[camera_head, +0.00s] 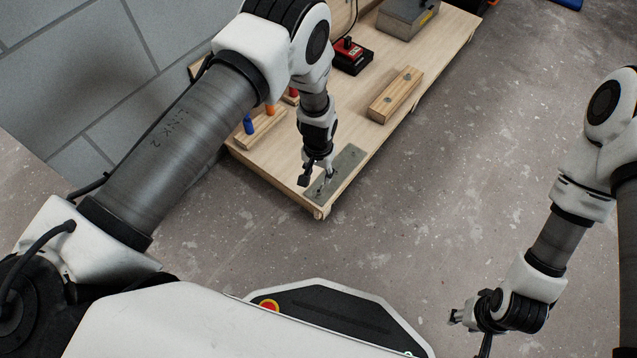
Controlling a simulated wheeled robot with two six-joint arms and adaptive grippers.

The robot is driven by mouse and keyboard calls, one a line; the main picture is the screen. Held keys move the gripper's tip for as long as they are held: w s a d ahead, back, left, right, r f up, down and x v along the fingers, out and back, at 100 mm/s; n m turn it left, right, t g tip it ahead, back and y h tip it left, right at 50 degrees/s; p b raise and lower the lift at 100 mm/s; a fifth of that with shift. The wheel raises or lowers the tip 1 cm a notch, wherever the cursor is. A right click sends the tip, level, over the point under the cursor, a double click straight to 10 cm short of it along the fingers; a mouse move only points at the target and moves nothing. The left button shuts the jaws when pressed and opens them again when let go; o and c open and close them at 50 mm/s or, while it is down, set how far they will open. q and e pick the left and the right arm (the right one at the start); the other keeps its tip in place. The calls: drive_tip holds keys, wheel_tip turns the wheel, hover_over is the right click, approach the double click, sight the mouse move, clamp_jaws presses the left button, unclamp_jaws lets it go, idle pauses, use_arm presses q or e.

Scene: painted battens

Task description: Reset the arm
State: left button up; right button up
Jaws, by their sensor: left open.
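My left arm comes in from the left and reaches over a low wooden table. My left gripper (316,177) is open, pointing down at the table's near corner. It is just above or beside a flat grey plate (347,162), and I cannot tell whether it touches it. Nothing shows between its fingers. My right gripper (468,328) is low at the right, over bare floor and away from the table. It is small and seen at an angle, so its opening is unclear.
The wooden table (440,62) holds a pale wooden batten (396,95), a red and black device (352,56), a grey box (407,17) and a wooden block (262,131) near blue (248,124) and orange pieces. A grey block wall (90,75) stands left. Floor to the right is clear.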

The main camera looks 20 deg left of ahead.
use_arm(q)
wheel_tip(320, 180, up, 4)
drive_tip(key=shift+f, duration=0.2)
drive_tip(key=shift+s, duration=0.1)
